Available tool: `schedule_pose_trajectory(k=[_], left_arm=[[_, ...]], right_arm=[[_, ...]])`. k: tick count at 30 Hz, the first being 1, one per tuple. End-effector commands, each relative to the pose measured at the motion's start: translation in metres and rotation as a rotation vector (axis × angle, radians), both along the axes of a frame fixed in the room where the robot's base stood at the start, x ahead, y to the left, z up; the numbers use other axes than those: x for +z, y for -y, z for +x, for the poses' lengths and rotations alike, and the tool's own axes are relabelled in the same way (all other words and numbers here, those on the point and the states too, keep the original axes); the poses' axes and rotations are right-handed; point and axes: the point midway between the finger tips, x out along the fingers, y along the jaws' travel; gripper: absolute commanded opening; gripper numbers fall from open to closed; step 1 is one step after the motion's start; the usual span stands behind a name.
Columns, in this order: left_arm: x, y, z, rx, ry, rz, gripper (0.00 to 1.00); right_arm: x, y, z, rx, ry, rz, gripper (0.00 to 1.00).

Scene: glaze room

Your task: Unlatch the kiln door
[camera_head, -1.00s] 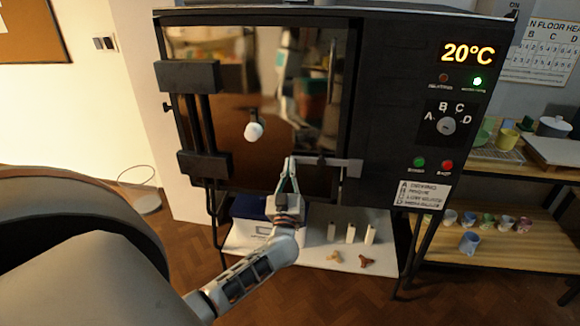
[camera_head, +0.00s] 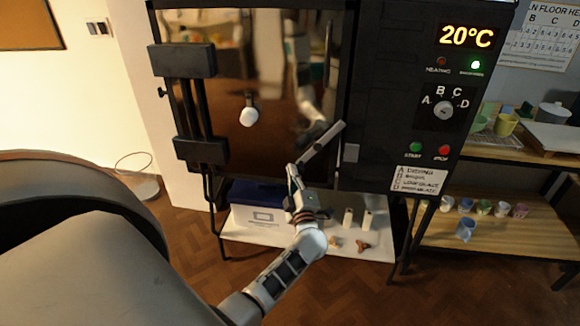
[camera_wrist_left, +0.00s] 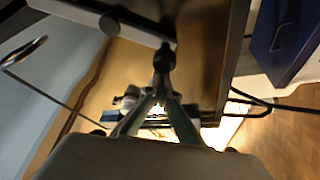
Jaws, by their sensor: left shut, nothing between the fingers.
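The kiln (camera_head: 385,140) is a dark cabinet whose shiny brown door (camera_head: 225,105) looks closed. A grey latch bar (camera_head: 322,142) on the door's lower right is tilted, its right end up and clear of the small grey catch (camera_head: 351,153) on the frame. My left gripper (camera_head: 293,168) is shut and empty by the bar's lower left end. In the left wrist view my fingers (camera_wrist_left: 160,88) meet close to a dark knob (camera_wrist_left: 163,57) near the end of the light bar (camera_wrist_left: 105,20); whether they touch it is unclear. My right gripper is not in view.
Dark hinge blocks (camera_head: 184,61) are on the door's left, with a white knob (camera_head: 249,116) in front. A wooden rack (camera_head: 525,235) with cups stands right.

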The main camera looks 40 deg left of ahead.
Motion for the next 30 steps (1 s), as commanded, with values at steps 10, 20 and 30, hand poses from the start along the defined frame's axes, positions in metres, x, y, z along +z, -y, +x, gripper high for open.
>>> schedule_pose_trajectory(k=[10, 20, 30], left_arm=[[-0.018, 0.018, 0.011, 0.0, 0.159, -0.275, 0.0], [-0.027, 0.033, 0.019, -0.001, 0.239, -0.414, 0.0], [-0.03, 0.039, 0.023, -0.001, 0.237, -0.41, 0.0]], right_arm=[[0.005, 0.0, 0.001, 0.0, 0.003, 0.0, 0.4], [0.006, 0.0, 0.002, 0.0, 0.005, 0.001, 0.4], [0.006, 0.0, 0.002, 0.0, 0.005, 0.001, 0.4]])
